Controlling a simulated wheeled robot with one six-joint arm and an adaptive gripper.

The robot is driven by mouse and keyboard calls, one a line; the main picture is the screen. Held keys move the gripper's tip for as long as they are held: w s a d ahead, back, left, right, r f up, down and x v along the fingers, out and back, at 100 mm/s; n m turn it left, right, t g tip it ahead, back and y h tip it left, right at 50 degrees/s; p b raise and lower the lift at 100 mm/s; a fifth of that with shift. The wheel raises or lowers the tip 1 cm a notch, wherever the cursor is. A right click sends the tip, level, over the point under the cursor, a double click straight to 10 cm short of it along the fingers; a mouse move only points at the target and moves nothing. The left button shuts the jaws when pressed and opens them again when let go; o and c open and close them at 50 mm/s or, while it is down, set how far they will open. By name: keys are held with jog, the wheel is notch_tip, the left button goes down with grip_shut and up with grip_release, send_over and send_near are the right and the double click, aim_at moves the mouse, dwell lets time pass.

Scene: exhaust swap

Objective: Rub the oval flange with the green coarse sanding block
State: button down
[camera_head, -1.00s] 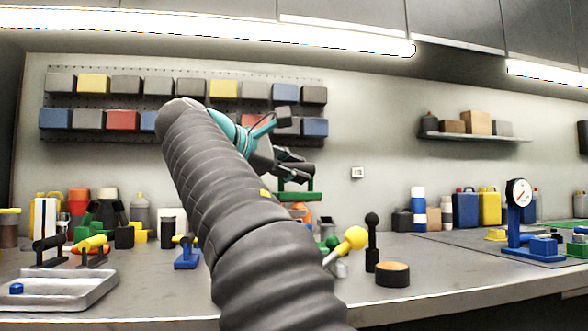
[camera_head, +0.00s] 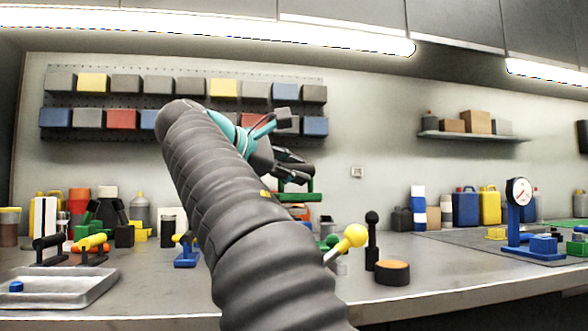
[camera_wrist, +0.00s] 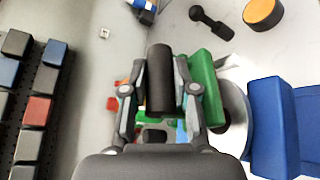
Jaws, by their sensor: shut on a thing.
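My gripper (camera_wrist: 160,95) is shut on the black handle (camera_wrist: 160,80) of the green coarse sanding block. The block's green body (camera_wrist: 204,84) lies along the right side of the fingers in the wrist view. In the head view the green body (camera_head: 297,197) hangs under my gripper (camera_head: 290,170), above the bench. A pale grey, round-edged metal piece (camera_wrist: 237,112) shows just right of the green body in the wrist view, beside a large blue block (camera_wrist: 270,125). It may be the oval flange; its outline is partly hidden, and contact with the green body cannot be told.
A yellow-headed tool (camera_head: 352,238), a black knobbed post (camera_head: 372,240) and an orange-topped black puck (camera_head: 392,272) stand right of my arm. A grey tray (camera_head: 70,290) and handled blocks (camera_head: 90,245) are at left. A blue-based gauge (camera_head: 518,215) stands at far right.

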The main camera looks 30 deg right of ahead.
jog(key=shift+f, duration=0.55)
dwell(1.3)
jog(key=shift+d, duration=0.1)
jog(key=shift+s+d+r, duration=0.1)
jog(key=shift+s+d, duration=0.15)
jog(key=shift+d, duration=0.65)
jog(key=shift+a+f, duration=0.1)
jog(key=shift+f, duration=0.1)
jog(key=shift+w+a+p, duration=0.3)
jog(key=shift+a+p, duration=0.4)
jog(key=shift+a, duration=0.25)
jog(key=shift+w+a+r+p, duration=0.1)
jog(key=shift+w+a+p, duration=0.15)
jog(key=shift+a+p, duration=0.55)
